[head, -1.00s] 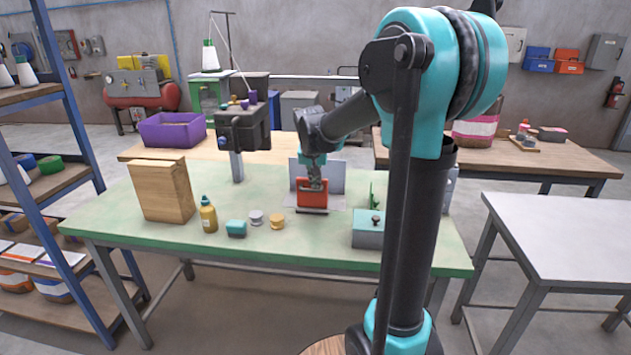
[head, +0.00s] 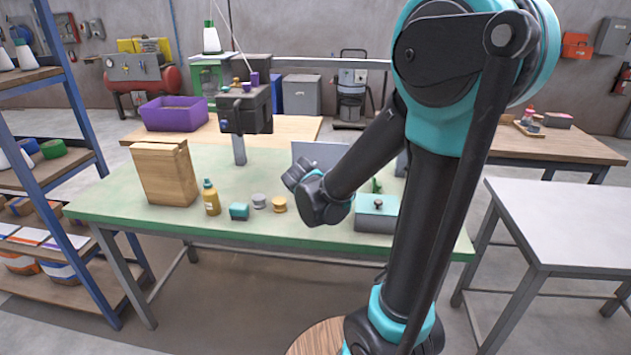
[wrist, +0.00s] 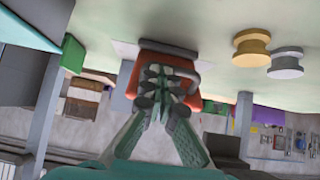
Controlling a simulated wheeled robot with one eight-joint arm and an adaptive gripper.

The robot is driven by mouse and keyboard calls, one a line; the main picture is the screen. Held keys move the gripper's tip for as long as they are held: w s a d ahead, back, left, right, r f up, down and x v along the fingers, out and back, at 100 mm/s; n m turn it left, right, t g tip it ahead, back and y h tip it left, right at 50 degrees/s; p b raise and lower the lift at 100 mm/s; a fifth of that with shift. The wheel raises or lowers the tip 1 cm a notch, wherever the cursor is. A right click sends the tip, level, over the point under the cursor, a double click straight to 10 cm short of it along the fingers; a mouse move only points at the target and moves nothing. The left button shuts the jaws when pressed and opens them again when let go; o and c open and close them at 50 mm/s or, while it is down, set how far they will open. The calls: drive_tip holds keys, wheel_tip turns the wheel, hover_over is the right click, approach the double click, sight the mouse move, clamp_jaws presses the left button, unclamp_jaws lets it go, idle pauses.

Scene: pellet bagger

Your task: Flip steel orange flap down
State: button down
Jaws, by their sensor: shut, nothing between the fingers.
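The orange flap (wrist: 126,72) shows in the wrist view, partly covered by my gripper. A grey bar (wrist: 168,48) runs along its edge beside the table top. My gripper (wrist: 168,84) is shut and empty, with its fingers in front of the flap; I cannot tell if they touch it. In the head view my arm hides the flap and my fingers. The grey upright plate (head: 318,153) behind the flap's place still shows above my arm. I cannot tell the flap's exact tilt.
The table's front left is clear.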

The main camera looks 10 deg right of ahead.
drive_tip(key=shift+s+a+f, duration=0.15)
drive_tip(key=shift+s+f, duration=0.2)
drive_tip(key=shift+f, duration=0.35)
drive_tip(key=shift+s+a+f, duration=0.1)
drive_tip(key=shift+s+f, duration=0.25)
drive_tip(key=shift+f, duration=0.35)
drive_tip(key=shift+s, duration=0.1)
